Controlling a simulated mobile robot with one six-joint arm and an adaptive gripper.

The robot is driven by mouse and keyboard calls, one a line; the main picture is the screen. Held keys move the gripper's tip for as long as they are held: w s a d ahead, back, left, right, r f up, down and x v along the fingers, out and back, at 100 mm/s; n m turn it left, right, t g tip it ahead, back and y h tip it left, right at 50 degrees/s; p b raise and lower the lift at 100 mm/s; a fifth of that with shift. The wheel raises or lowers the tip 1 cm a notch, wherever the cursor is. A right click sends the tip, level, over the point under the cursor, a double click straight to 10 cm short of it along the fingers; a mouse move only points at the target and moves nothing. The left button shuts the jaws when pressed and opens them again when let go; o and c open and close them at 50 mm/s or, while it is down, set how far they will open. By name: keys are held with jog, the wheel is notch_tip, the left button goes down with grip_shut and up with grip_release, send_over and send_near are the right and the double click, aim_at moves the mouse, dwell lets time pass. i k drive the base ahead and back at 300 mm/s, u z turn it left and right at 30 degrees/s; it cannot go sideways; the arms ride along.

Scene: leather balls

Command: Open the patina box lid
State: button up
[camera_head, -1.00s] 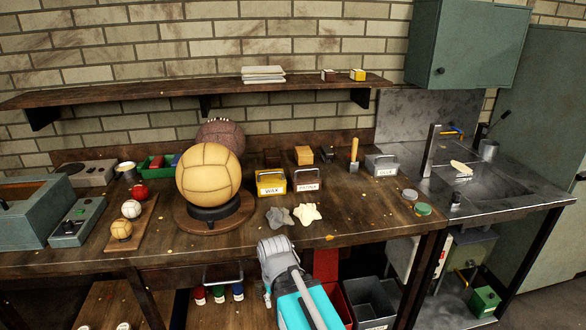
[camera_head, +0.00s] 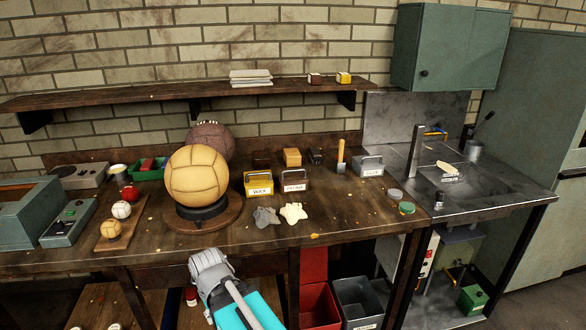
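The patina box (camera_head: 294,182) is a small box with a white label and a raised handle, standing on the wooden workbench. Its lid appears shut. The yellow wax box (camera_head: 258,185) stands just left of it. The grey and teal parts of my arm show low in the picture, in front of the bench edge and to the left below the patina box. No gripper fingers can be made out, and nothing of mine touches the box.
A tan ball (camera_head: 196,176) on a round stand is left of the boxes. A grey rag (camera_head: 265,217) and a cream rag (camera_head: 293,213) lie in front of them. A grey handled box (camera_head: 371,167) stands to the right. A shelf (camera_head: 150,98) runs above.

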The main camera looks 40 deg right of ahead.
aim_at(287, 175)
jog(key=z, duration=0.1)
jog(key=k, duration=0.6)
jog(key=z, duration=0.8)
jog(key=i, duration=0.5)
jog(key=u, duration=0.05)
